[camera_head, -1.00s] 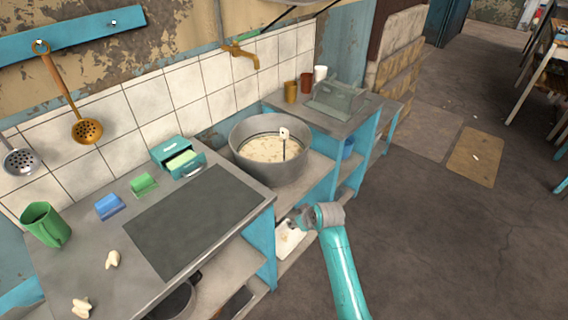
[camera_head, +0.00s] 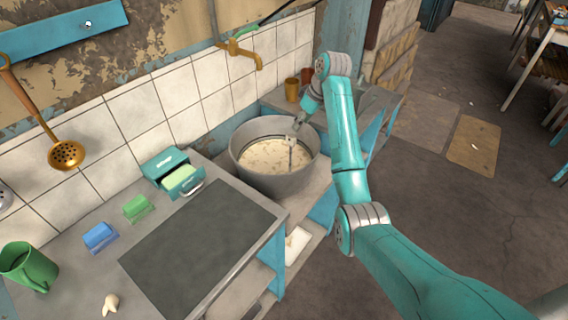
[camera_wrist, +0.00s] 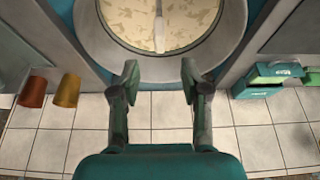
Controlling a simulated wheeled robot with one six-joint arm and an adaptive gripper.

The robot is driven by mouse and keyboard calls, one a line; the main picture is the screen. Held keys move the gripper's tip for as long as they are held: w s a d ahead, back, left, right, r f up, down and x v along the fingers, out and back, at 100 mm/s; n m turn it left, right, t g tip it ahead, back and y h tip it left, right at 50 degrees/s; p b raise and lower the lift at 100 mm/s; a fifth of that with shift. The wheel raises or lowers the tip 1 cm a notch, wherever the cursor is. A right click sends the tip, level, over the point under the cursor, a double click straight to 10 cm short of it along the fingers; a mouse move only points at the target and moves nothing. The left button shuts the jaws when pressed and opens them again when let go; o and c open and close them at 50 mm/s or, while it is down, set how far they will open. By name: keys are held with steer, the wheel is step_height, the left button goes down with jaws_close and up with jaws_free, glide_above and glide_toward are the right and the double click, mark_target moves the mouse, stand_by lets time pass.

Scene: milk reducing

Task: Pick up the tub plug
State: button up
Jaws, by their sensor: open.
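The grey metal tub (camera_head: 272,185) stands between the counters and holds a pale, mottled liquid (camera_head: 262,155). The tub plug (camera_head: 291,155) shows as a thin upright rod in the liquid near the tub's right side; its upper end is hidden at my gripper, and its bottom is not visible. In the wrist view the plug (camera_wrist: 158,22) is a pale rod at the top centre. My gripper (camera_head: 298,126) is over the tub's back right part. In the wrist view my gripper (camera_wrist: 160,76) has its fingers apart with nothing between them, and the plug lies beyond the fingertips.
A brass tap (camera_head: 243,52) juts from the tiled wall behind the tub. A teal box (camera_head: 165,165), a green block (camera_head: 137,207) and a blue block (camera_head: 100,237) sit on the left counter (camera_head: 130,300). Cups (camera_head: 291,88) stand on the right counter.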

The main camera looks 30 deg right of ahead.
mark_target(292, 136)
steer(key=x, duration=1)
steer(key=shift+w+f, duration=0.15)
steer(key=shift+f, duration=0.15)
jaws_close()
